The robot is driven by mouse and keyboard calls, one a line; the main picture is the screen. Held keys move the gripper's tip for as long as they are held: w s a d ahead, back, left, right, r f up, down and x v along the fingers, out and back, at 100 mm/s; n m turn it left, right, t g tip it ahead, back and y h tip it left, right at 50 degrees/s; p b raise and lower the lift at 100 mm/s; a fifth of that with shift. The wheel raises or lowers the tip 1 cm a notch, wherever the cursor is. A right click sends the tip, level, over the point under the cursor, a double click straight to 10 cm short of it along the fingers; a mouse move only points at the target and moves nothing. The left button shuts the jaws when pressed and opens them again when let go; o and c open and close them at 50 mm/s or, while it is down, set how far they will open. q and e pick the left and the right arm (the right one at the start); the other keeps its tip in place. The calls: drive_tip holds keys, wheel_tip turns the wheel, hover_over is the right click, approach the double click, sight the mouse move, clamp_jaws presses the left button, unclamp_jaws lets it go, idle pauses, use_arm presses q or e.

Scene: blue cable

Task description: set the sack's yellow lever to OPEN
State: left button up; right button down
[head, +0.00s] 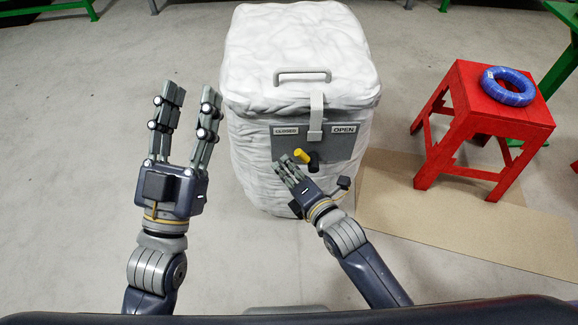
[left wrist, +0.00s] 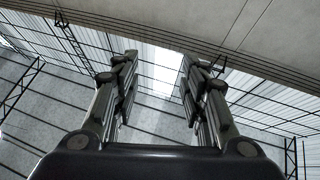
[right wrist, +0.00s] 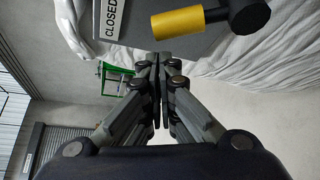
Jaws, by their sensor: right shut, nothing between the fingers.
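The white sack (head: 300,55) stands in the middle of the head view, with a grey plate (head: 341,147) on its front marked CLOSED at left and OPEN at right. The lever's yellow handle (head: 301,155) points up and left from its black pivot (head: 314,164), toward the CLOSED side. In the right wrist view the yellow handle (right wrist: 178,22) lies just above my fingertips. My right gripper (head: 284,164) is shut and empty, close to the lever's left end; contact cannot be told. My left gripper (head: 190,97) is open and empty, raised left of the sack.
A red stool (head: 465,95) with a coiled blue cable (head: 508,86) on it stands to the right. A tan mat (head: 400,205) lies on the floor beside the sack. A grey strap (head: 316,115) hangs over the sack's front. The floor at left is clear.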

use_arm(q)
drive_tip(key=shift+s+r+t, duration=0.25)
drive_tip(key=shift+r+t, duration=0.05)
drive_tip(key=shift+r, duration=0.05)
use_arm(e)
drive_tip(key=shift+w+d+r, duration=0.1)
drive_tip(key=shift+d+r, duration=0.15)
drive_tip(key=shift+d, duration=0.2)
use_arm(q)
drive_tip(key=shift+w, duration=0.1)
